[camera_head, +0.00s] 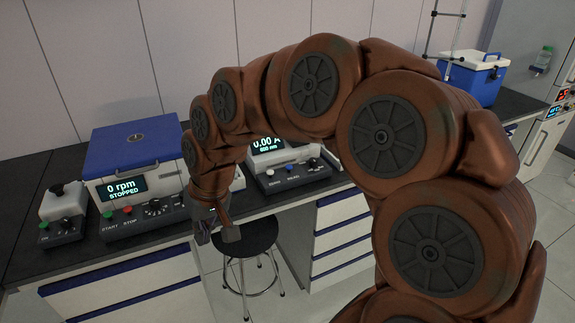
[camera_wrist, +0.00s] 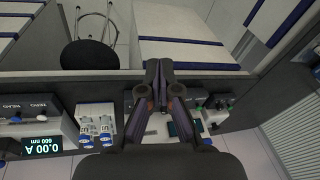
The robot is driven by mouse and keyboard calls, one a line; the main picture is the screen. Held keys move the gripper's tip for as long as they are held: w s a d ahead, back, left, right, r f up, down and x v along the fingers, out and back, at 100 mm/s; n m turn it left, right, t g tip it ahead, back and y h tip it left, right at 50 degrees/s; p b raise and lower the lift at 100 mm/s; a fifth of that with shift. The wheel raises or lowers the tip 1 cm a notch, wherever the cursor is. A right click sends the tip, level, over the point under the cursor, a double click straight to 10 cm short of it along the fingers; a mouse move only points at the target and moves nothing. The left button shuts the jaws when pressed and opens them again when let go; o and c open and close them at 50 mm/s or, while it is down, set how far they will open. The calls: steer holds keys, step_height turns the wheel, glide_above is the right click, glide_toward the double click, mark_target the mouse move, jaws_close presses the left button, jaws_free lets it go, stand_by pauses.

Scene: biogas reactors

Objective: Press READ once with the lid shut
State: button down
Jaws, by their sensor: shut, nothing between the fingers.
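The photometer (camera_head: 262,158) stands on the bench behind my arm, its display reading 0.00 A, 600 nm. Small buttons and knobs line its front panel (camera_head: 294,179). In the wrist view the photometer's display (camera_wrist: 42,147) is upside down at the left edge, with READ and ZERO labels on the panel (camera_wrist: 28,106). My arm hides part of the photometer's top, so I cannot tell whether its lid is shut. My gripper (camera_head: 218,236) is shut and empty, pointing down in front of the bench edge, left of the photometer. Its fingers (camera_wrist: 158,66) meet in the wrist view.
A centrifuge (camera_head: 133,150) with a blue lid reads 0 rpm, STOPPED. A small device (camera_head: 64,205) stands at its left. A black-topped stool (camera_head: 250,238) is below my gripper. Blue-and-white items (camera_wrist: 96,118) stand beside the photometer. A blue cooler (camera_head: 472,77) is farther right.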

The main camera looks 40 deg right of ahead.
steer(key=w+d+r+m+t, duration=0.2)
steer(key=w+d, duration=0.4)
steer(key=w, duration=0.3)
steer(key=m+t+h+p, duration=0.2)
steer(key=m+t+h, duration=0.25)
steer(key=m, duration=0.45)
glide_above(290, 167)
step_height(290, 167, down, 3)
steer(key=shift+r, duration=0.1)
steer(key=shift+f, duration=0.2)
steer(key=shift+y, duration=0.25)
step_height(290, 167, down, 7)
steer(key=shift+f+b, duration=0.1)
steer(key=shift+b, duration=0.4)
steer(key=shift+f+b, duration=0.45)
steer(key=shift+f, duration=0.25)
steer(key=shift+f+b, duration=0.2)
steer(key=shift+b, duration=0.1)
